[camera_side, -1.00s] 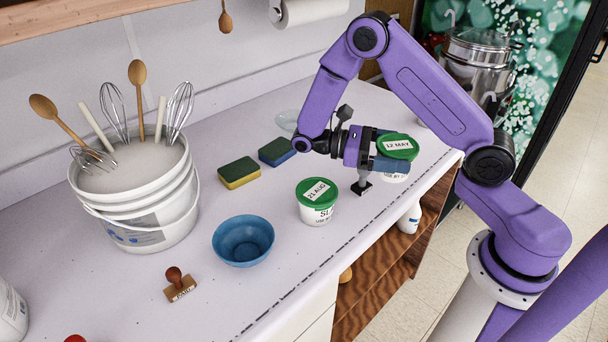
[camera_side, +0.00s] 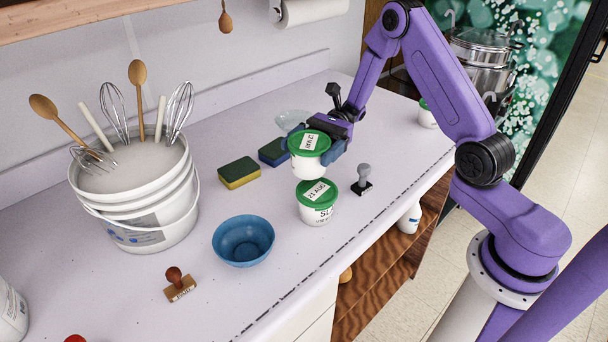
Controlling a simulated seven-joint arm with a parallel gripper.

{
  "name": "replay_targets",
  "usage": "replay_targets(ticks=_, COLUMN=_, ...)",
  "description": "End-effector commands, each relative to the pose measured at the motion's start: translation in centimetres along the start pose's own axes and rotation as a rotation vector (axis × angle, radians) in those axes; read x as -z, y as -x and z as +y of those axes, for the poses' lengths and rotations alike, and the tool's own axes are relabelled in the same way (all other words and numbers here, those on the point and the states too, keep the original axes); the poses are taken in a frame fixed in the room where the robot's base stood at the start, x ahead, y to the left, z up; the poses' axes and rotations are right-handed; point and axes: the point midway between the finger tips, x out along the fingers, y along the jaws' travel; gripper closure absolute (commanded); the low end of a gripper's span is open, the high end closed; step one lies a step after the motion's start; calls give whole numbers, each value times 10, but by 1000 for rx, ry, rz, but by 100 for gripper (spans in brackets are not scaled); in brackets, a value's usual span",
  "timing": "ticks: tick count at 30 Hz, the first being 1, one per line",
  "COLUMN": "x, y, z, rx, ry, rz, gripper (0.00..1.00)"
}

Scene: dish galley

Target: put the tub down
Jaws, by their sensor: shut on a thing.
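My gripper (camera_side: 314,148) is shut on a white tub with a green lid (camera_side: 306,167), its fingers on either side of it. The tub's lid has a white label, which reads upside down here. A second white tub with a green lid (camera_side: 318,213), marked 21 AUG, stands upright on the worktop. The held tub is just above or behind the second tub's lid in this view. I cannot tell whether the two touch.
A grey-handled stamp (camera_side: 363,178) stands right of the tubs. Two sponges (camera_side: 240,172) (camera_side: 274,152) lie to the left, a blue bowl (camera_side: 243,240) nearer. Another green-lidded tub (camera_side: 427,116) stands at the far right. The worktop (camera_side: 400,165) is clear right of the stamp.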

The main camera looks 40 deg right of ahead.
Motion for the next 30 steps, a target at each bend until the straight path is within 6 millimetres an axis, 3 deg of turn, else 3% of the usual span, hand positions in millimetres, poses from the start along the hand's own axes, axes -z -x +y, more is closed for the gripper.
replay_targets(ticks=6, x=5, y=40, z=-44, rx=385, ry=-2, rz=0, gripper=50)
replay_targets(ticks=12, x=10, y=65, z=-60, rx=560, ry=-4, rz=3, gripper=50)
replay_targets(ticks=30, x=69, y=70, z=-62, rx=589, ry=-6, rz=4, gripper=50)
